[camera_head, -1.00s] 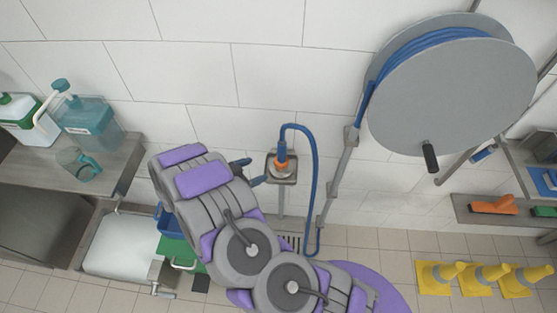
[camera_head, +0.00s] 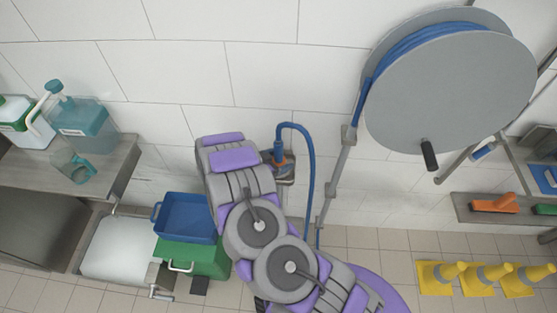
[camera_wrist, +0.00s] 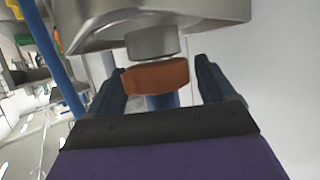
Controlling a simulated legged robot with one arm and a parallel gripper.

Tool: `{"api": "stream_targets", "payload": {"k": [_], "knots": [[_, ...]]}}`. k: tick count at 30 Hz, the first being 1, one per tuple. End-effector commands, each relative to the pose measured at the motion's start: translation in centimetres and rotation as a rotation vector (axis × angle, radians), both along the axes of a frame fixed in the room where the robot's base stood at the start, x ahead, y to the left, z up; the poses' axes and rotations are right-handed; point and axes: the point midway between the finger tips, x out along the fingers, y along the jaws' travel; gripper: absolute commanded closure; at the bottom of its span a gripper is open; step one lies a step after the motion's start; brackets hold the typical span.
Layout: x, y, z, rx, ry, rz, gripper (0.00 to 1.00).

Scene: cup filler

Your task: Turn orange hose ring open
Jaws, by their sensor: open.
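The orange hose ring (camera_wrist: 155,77) lies between the two dark fingers of my gripper (camera_wrist: 161,83) in the wrist view. The fingers are open, one on each side of the ring, and a gap shows at least on the right. Below a metal fitting (camera_wrist: 152,44) the ring meets the blue hose, mostly hidden behind it. In the head view the ring (camera_head: 281,162) is small and partly hidden by my gripper. The blue hose (camera_head: 311,165) loops up from it and down along the wall.
A large grey hose reel (camera_head: 450,90) hangs on the wall at the right. A blue bin (camera_head: 184,217) and green crate (camera_head: 205,258) stand left of my arm. A shelf with bottles (camera_head: 82,125) is at the left.

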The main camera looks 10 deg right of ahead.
Motion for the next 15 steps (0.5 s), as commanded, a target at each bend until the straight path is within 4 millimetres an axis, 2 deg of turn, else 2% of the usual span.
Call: {"api": "stream_targets", "payload": {"k": [5, 15], "knots": [[0.00, 0.19, 0.01, -0.002, 0.000, 0.001, 0.18], [0.01, 0.07, 0.00, 0.000, 0.000, 0.001, 0.51]]}}
